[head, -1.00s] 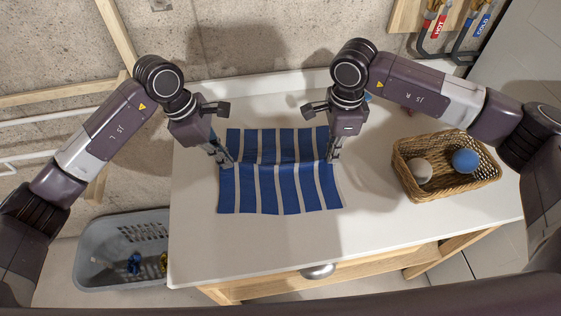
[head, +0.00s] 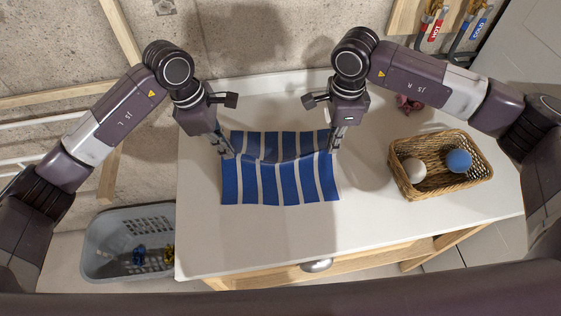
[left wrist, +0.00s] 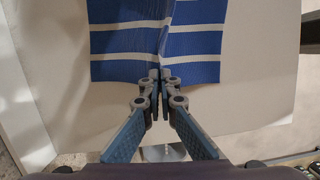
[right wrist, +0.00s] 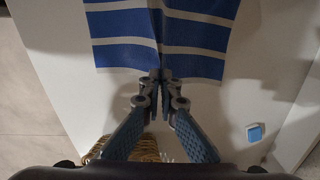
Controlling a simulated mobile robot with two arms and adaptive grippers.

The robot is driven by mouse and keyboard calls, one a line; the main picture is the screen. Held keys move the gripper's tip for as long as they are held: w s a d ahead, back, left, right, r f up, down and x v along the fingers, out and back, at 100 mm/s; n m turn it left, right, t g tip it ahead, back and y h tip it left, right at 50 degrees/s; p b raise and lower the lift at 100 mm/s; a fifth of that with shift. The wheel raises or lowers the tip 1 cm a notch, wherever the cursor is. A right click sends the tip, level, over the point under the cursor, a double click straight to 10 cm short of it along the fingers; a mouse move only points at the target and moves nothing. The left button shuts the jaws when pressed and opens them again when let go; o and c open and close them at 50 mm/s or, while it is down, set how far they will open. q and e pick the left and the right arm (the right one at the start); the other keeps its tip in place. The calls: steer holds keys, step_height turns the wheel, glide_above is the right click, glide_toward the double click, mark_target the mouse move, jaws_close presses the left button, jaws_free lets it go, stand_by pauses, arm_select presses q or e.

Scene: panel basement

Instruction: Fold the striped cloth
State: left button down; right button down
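The striped cloth (head: 280,185), blue with white stripes, lies on the white tabletop. A raised ridge crosses its middle from left to right and sags between my grippers. My left gripper (head: 228,154) is at the cloth's left edge. In the left wrist view its fingertips (left wrist: 161,76) are together on the edge, where the cloth (left wrist: 120,45) is pinched up. My right gripper (head: 333,150) is at the right edge. In the right wrist view its fingertips (right wrist: 160,78) are likewise shut on the pinched edge of the cloth (right wrist: 195,35).
A wicker basket (head: 440,189) with a white ball (head: 414,169) and a blue ball (head: 459,161) stands right of the cloth. A crumpled reddish thing (head: 409,104) lies behind it. A grey crate (head: 105,268) is on the floor at left. The tabletop in front of the cloth is clear.

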arm_select(q)
step_height(320, 180, up, 13)
steer(key=y+p, duration=0.2)
steer(key=p, duration=1)
steer(key=shift+d+r+y, duration=0.15)
steer(key=shift+d+y, duration=0.15)
